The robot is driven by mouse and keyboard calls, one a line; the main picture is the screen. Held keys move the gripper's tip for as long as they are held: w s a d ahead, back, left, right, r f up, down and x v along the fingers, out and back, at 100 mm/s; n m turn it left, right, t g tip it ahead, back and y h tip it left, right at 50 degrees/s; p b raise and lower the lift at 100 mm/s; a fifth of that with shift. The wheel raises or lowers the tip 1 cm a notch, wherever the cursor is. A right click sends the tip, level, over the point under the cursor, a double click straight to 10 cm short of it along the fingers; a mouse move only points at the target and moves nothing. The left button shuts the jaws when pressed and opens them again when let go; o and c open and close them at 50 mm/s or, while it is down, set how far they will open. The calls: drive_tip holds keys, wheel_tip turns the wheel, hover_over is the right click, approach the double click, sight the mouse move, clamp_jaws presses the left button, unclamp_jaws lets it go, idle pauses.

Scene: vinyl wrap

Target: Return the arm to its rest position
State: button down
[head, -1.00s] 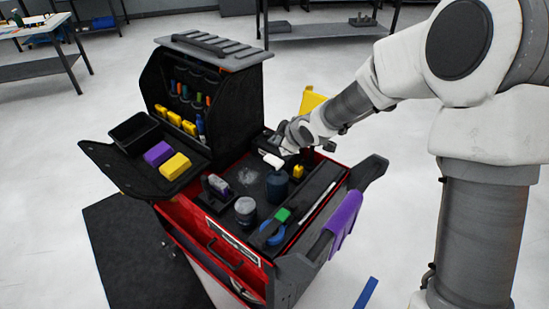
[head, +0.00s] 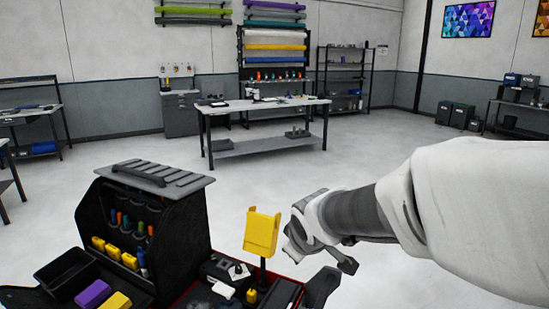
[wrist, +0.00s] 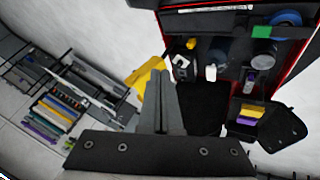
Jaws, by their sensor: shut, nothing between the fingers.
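My arm reaches in from the right of the head view. My gripper (wrist: 163,98) shows in the wrist view with its two grey fingers together and nothing between them. In the head view the hand end of my arm is to the right of a yellow holder (head: 262,233) on the tool cart (head: 172,185). The wrist view looks down past the fingers on the cart's red-edged top and the floor. The fingertips are hard to make out in the head view.
The cart carries a black tool box with yellow and purple blocks (head: 93,294) in its side tray. Behind it is open pale floor, then a workbench (head: 263,108), shelves (head: 343,80) and coloured vinyl rolls on the wall. Loose items lie on the cart top near my arm.

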drive_tip(key=s+d+r+m+g, duration=0.1)
drive_tip(key=s+d+m, duration=0.3)
drive_tip(key=s, duration=0.7)
drive_tip(key=s+d+r+m+g, duration=0.1)
drive_tip(key=s+d+r+m, duration=0.2)
drive_tip(key=s, duration=0.8)
drive_tip(key=shift+d+m+h, duration=0.3)
drive_tip(key=shift+d+m, duration=0.7)
drive_tip(key=shift+m, duration=0.1)
drive_tip(key=shift+s+a, duration=0.1)
drive_tip(key=shift+a, duration=0.1)
